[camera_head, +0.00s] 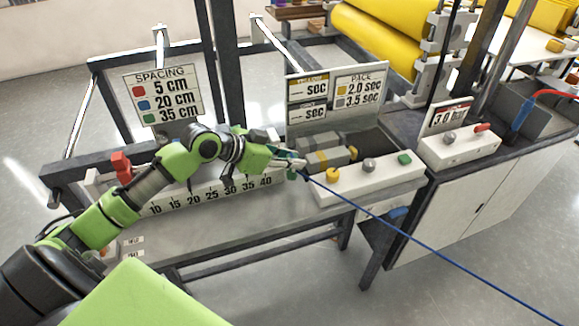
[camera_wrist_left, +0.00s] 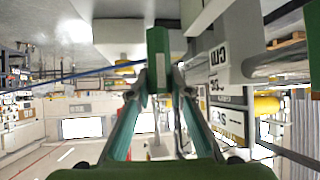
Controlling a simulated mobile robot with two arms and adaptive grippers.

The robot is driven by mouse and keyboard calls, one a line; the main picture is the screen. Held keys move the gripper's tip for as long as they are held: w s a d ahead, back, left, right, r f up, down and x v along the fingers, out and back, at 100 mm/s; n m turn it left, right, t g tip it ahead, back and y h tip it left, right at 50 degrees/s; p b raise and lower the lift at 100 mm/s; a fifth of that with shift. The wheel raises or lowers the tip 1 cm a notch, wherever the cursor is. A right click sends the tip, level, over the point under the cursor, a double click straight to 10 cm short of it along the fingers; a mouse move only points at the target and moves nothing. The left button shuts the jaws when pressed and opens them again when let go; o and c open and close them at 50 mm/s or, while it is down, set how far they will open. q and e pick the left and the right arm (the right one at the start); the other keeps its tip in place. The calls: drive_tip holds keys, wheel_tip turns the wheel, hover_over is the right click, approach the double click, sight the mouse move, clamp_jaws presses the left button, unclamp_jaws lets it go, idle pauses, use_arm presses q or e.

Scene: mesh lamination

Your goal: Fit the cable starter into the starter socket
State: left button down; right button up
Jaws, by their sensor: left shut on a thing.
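My left gripper (camera_head: 296,164) is at the right end of the white ruler rail, near the 40 mark. In the left wrist view its fingertips (camera_wrist_left: 159,88) are closed around a dark green block, the cable starter (camera_wrist_left: 158,50). A blue cable (camera_head: 400,230) runs from the fingertips to the lower right in the head view. It also shows in the wrist view (camera_wrist_left: 95,75), coming in from the left to the starter. My right gripper is out of view.
A white box with yellow, grey and green knobs (camera_head: 372,180) stands right of the gripper. A grey cylinder with a yellow band (camera_head: 325,159) lies close behind. SPACING (camera_head: 163,92) and PACE (camera_head: 357,88) signs stand behind. Dark posts and yellow rollers (camera_head: 380,42) are farther back.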

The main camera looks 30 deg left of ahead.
use_arm(q)
drive_tip(key=shift+w+a+f, duration=0.3)
drive_tip(key=shift+a+f, duration=0.05)
drive_tip(key=shift+f, duration=0.2)
drive_tip(key=shift+f+p, duration=0.45)
drive_tip(key=shift+f, duration=1.15)
drive_tip(key=shift+f, duration=0.1)
drive_tip(key=c, duration=1.8)
unclamp_jaws()
drive_tip(key=shift+c, duration=0.2)
